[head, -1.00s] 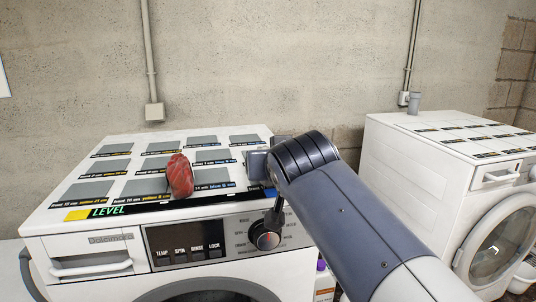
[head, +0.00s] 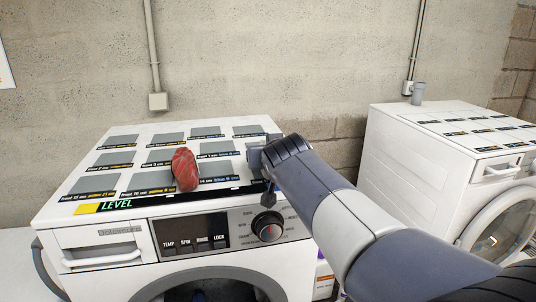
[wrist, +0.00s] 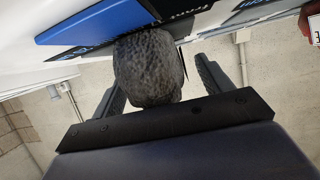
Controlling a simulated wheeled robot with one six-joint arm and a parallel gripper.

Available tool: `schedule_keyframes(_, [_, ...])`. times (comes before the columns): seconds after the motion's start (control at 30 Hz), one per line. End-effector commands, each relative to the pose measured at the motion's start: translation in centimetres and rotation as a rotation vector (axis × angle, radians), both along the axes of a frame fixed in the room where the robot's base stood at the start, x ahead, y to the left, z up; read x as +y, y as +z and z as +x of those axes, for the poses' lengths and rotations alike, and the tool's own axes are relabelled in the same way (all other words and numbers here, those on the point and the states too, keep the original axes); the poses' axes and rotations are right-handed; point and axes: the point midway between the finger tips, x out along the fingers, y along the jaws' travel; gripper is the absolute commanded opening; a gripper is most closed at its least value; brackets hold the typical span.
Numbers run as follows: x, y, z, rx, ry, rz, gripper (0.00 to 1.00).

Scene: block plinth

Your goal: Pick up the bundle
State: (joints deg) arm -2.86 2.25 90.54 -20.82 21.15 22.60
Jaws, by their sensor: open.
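A grey, rough-textured rounded lump (wrist: 150,68) sits between the two fingers of my gripper (wrist: 160,78) in the wrist view. The fingers are open, with a gap visible on its right side; contact on the left is unclear. My arm hides this lump in the head view, where my gripper (head: 256,158) is over the right end of the near washing machine top. A red, streaked, wrapped-looking lump (head: 185,168) stands on the same top, left of my gripper. I cannot tell for certain which lump is the bundle.
The near washing machine (head: 75,215) has a grid of grey pads and labels on top and a LEVEL strip at its front edge. A blue flat piece (wrist: 95,22) lies beside the grey lump. A second washing machine (head: 410,150) with a small grey cylinder (head: 418,94) stands right.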

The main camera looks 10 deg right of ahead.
Motion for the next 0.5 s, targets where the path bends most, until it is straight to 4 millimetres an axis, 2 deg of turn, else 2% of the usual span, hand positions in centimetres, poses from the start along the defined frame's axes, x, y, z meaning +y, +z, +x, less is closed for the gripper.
schedule_keyframes(0.2, [-0.01,-0.01,0.00,0.000,0.000,0.000,0.73])
schedule_keyframes(0.5, [-0.01,-0.03,-0.01,0.000,0.000,0.000,0.48])
